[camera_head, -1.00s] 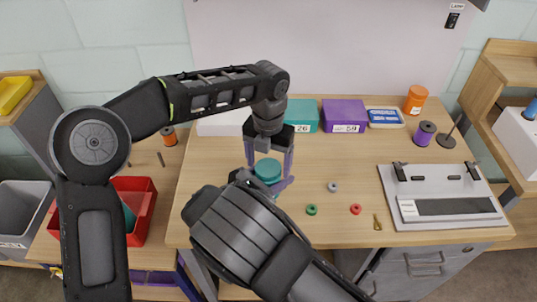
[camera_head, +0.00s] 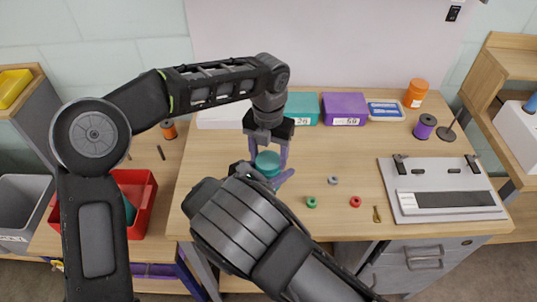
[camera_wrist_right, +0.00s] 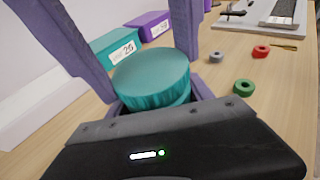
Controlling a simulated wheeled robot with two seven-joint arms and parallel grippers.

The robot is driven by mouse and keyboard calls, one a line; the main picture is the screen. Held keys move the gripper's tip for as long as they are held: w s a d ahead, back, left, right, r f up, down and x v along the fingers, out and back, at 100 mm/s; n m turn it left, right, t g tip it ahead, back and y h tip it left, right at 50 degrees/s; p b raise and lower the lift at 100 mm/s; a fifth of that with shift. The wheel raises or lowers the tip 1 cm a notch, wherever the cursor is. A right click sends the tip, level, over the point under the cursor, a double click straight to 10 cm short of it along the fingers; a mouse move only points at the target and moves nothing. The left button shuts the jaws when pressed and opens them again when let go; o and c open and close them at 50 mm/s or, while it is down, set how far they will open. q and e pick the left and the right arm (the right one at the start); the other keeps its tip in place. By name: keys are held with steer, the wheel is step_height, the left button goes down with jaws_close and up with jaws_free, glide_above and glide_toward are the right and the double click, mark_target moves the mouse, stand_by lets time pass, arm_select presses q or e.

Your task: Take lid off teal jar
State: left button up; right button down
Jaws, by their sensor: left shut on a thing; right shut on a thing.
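The teal jar (camera_wrist_right: 158,104) stands upright, held between the purple fingers of my right gripper (camera_wrist_right: 160,103), which close around its body low down. Its round teal lid (camera_wrist_right: 150,75) is on top, and I see no clear gap between lid and jar. In the head view the lid (camera_head: 267,160) shows between the two downward fingers of my left gripper (camera_head: 268,158), one at each side of it. The left gripper is shut on the lid from above. In the head view my right wrist hides most of the jar's body and part of the right gripper.
On the table (camera_head: 340,225) lie a green ring (camera_head: 311,202), a grey ring (camera_head: 333,181) and a red ring (camera_head: 355,202). A teal box (camera_head: 303,107) and a purple box (camera_head: 345,107) stand behind. A pale framed device (camera_head: 440,180) is at the right.

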arm_select(q)
steer(key=shift+c, duration=0.6)
steer(key=n, duration=0.3)
steer(key=o, duration=1.5)
steer(key=shift+o, duration=0.2)
steer(key=shift+r, duration=2.3)
arm_select(e)
steer(key=shift+c, duration=1.6)
jaws_free()
steer(key=shift+a, duration=0.1)
